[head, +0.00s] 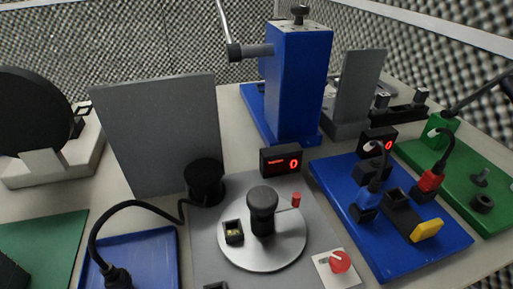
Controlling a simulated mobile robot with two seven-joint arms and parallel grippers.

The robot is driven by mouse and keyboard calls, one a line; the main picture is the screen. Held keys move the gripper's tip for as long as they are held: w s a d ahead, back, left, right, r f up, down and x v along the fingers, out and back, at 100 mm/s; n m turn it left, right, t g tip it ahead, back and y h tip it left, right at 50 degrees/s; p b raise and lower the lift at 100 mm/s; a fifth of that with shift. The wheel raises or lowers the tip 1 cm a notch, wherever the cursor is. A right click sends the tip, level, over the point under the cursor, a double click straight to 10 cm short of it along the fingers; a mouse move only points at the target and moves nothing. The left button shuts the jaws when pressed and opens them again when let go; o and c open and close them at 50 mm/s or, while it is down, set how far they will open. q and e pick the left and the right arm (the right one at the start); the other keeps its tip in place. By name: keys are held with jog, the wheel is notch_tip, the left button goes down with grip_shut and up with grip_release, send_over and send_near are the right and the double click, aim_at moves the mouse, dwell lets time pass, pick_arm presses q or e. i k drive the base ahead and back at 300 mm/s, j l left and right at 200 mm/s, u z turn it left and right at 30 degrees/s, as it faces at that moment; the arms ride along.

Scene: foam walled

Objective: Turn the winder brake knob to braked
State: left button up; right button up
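A red knob (340,261) with a pale pointer mark sits on a small white plate (325,276) at the lower right corner of a grey base. It looks like the winder brake knob. The mark points to the left, and I cannot read any labels by it. On the same grey base (205,245) is a pale round disc (285,256) with a black upright handle (262,205), a small black box and a short red peg (296,200). Neither of my grippers shows in the head view.
A blue board (450,245) with plugs and a yellow part (427,230) lies to the right. A black cable (135,204) arches at the left. A tall blue column (296,85) stands behind.

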aim_at(339, 261)
jog(key=j+z, duration=0.75)
jog(key=i+l, duration=0.05)
